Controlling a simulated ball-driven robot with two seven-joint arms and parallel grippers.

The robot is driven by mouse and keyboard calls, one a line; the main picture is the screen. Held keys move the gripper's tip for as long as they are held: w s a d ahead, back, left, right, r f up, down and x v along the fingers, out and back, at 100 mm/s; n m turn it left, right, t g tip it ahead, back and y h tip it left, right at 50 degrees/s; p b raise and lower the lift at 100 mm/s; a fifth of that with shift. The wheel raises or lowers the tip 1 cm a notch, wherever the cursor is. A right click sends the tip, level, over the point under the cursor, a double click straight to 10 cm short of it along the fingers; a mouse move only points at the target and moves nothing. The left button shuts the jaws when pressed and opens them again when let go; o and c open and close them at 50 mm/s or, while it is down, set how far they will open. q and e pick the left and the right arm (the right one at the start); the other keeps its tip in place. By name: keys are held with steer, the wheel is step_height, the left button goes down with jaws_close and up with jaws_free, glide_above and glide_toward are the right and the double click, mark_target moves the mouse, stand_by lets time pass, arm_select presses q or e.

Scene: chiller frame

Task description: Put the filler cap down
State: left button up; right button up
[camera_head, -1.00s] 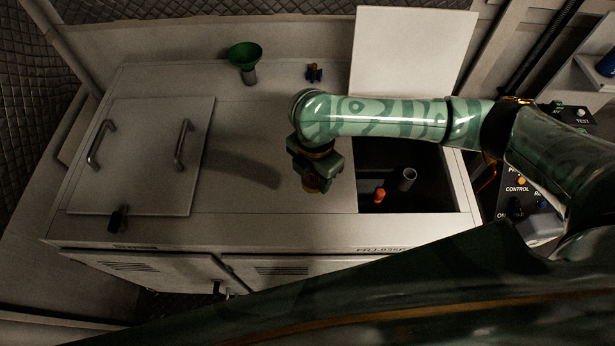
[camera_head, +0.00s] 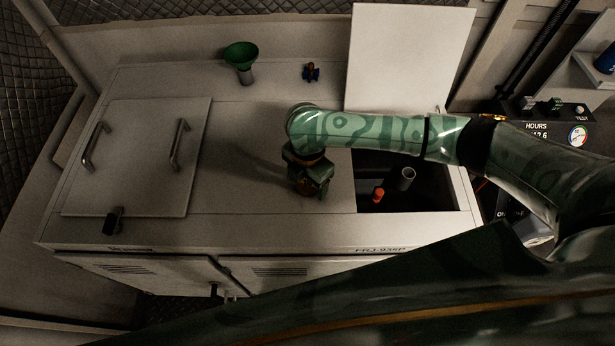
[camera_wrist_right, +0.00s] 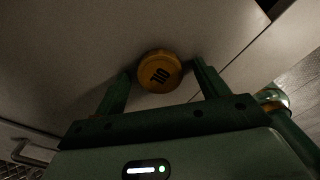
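The filler cap (camera_wrist_right: 159,73) is a round yellow cap with dark lettering, seen in the right wrist view on the pale top of the cabinet. My right gripper (camera_wrist_right: 163,74) has its fingers spread to either side of it, with a narrow gap showing on each side, so it looks open. In the head view the right gripper (camera_head: 308,188) is low over the cabinet top (camera_head: 245,150), left of the open hatch, and mostly hides the cap. My left gripper is not in view.
The open hatch (camera_head: 432,190) holds a grey pipe (camera_head: 406,178) and an orange-red fitting (camera_head: 378,194). A green funnel (camera_head: 241,55) and a small blue-orange part (camera_head: 311,72) stand at the back. A lid with two handles (camera_head: 135,160) covers the left. The cabinet top between is clear.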

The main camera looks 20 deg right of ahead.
mark_target(308, 183)
steer(key=shift+r, duration=0.1)
step_height(308, 183, up, 12)
steer(key=p, duration=0.1)
steer(key=shift+p, duration=0.4)
